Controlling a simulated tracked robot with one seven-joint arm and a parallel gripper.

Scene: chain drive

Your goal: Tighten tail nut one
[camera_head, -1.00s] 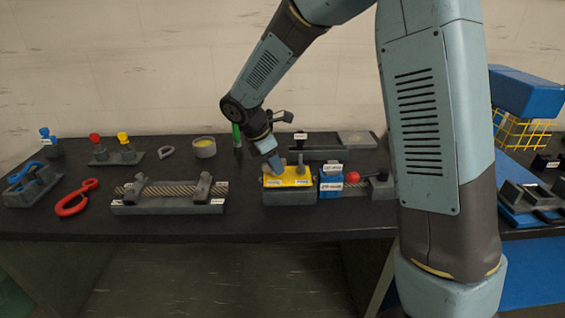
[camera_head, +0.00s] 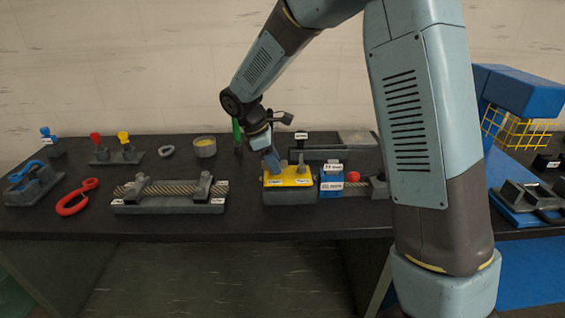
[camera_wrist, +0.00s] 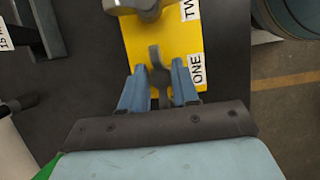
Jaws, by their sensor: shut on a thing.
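Tail nut one (camera_wrist: 155,52) is a grey upright piece on the yellow plate (camera_wrist: 147,40), beside the label ONE. My gripper (camera_wrist: 159,78) has its two blue fingers on either side of the nut's near part and is shut on it. In the head view my gripper (camera_head: 272,165) points down at the left part of the yellow plate (camera_head: 288,181), and its fingers hide nut one there. The second nut (camera_wrist: 145,7), by the label TWO, stands farther up the plate and is cut by the frame edge.
A blue labelled block (camera_head: 331,180) and a red ball (camera_head: 353,176) stand right of the yellow plate. A rope fixture (camera_head: 168,208) and a red hook (camera_head: 76,198) lie to the left. A grey cup (camera_head: 204,147) stands behind. Bare dark table separates the rope fixture from the plate.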

